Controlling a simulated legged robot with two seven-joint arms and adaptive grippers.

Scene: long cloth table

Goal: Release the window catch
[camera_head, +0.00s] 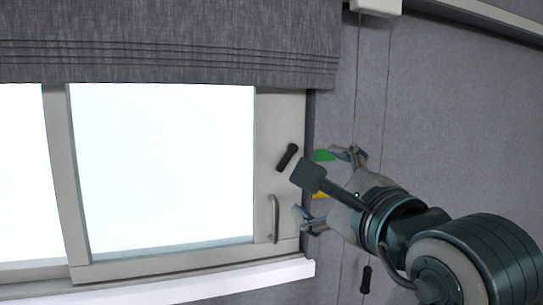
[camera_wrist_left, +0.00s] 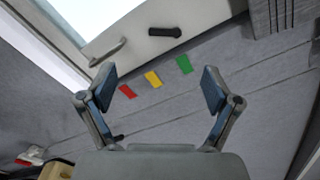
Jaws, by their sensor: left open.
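The window catch appears to be a short black lever (camera_head: 287,157) on the light window frame, tilted in the head view. It also shows in the wrist view (camera_wrist_left: 164,31), beyond the fingertips and near the top. A slim metal pull handle (camera_head: 274,219) is below it on the same frame, also visible in the wrist view (camera_wrist_left: 108,52). My left gripper (camera_head: 331,188) is just right of the frame, in front of the wall. Its fingers are spread wide with nothing between them, as the wrist view (camera_wrist_left: 157,90) shows. It appears apart from the catch. My right gripper is not in view.
Green (camera_wrist_left: 184,64), yellow (camera_wrist_left: 152,79) and red (camera_wrist_left: 127,91) tags are on the grey wall beside the frame. A grey blind (camera_head: 165,45) hangs above the window. A white sill (camera_head: 200,283) runs below. A small black item (camera_head: 365,280) is lower on the wall.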

